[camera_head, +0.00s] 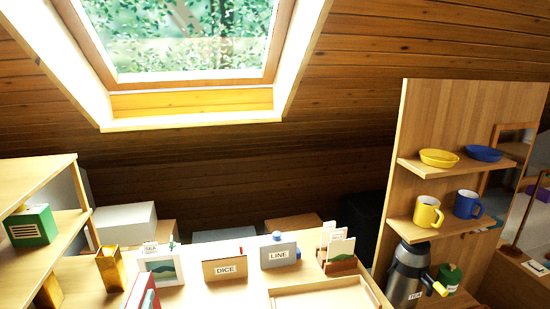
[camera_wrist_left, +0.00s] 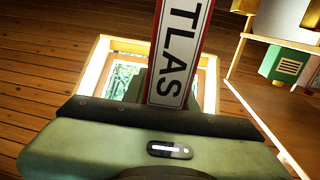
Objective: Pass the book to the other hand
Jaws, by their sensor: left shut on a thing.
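The book is red with a white spine label; the letters "TLAS" show in the left wrist view (camera_wrist_left: 180,55). In the head view part of the red book (camera_head: 143,291) shows at the bottom edge, in front of the desk. My left gripper (camera_wrist_left: 160,92) is shut on the book, which sticks out past the grey-green gripper body. The book's lower end is hidden at the gripper. My right gripper is in neither view.
Shelves with mugs (camera_head: 427,211) and a flask (camera_head: 407,273) stand right. A left shelf holds a green box (camera_head: 31,226).

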